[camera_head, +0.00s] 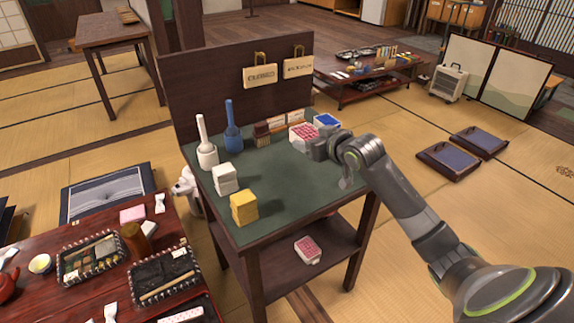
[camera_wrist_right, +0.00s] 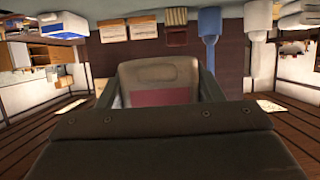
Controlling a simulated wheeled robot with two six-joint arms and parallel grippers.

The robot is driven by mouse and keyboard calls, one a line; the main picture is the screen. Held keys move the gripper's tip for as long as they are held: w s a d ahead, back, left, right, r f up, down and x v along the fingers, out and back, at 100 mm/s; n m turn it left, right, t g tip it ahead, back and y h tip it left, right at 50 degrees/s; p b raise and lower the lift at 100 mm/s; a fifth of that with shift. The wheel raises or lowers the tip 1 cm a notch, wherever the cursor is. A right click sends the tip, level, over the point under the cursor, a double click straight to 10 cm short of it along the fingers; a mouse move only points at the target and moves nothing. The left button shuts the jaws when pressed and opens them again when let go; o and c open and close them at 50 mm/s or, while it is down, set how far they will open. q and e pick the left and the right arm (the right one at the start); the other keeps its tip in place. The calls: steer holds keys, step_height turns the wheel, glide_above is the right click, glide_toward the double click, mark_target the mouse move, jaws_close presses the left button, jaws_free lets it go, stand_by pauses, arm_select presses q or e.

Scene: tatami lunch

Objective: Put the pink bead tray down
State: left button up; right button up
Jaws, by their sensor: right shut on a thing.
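The pink bead tray (camera_head: 303,132), white-edged with pink beads, is at the right back part of the green-topped stand (camera_head: 290,180). My right gripper (camera_head: 316,148) is shut on it from the near right side and hides part of it. I cannot tell whether the tray touches the green top. In the right wrist view, a dull pink patch (camera_wrist_right: 160,97) shows between the fingers, and the rest is hidden by my gripper. My left gripper is not in view.
A blue tray (camera_head: 327,120) is just behind the pink one. A brush (camera_head: 262,134), a blue tool (camera_head: 232,135), a white tool (camera_head: 205,150), a white block (camera_head: 225,179) and a yellow block (camera_head: 244,207) stand leftward. Another pink tray (camera_head: 308,250) lies on the lower shelf. The front right top is clear.

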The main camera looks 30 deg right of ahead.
mark_target(312, 177)
steer(key=shift+w+d+f, duration=0.1)
steer(key=shift+d+f, duration=0.2)
steer(key=shift+d, duration=0.15)
step_height(312, 177, down, 10)
steer(key=shift+r+b, duration=0.2)
steer(key=shift+b, duration=0.4)
steer(key=shift+f, duration=0.15)
steer(key=o, duration=1)
steer(key=shift+o, duration=0.2)
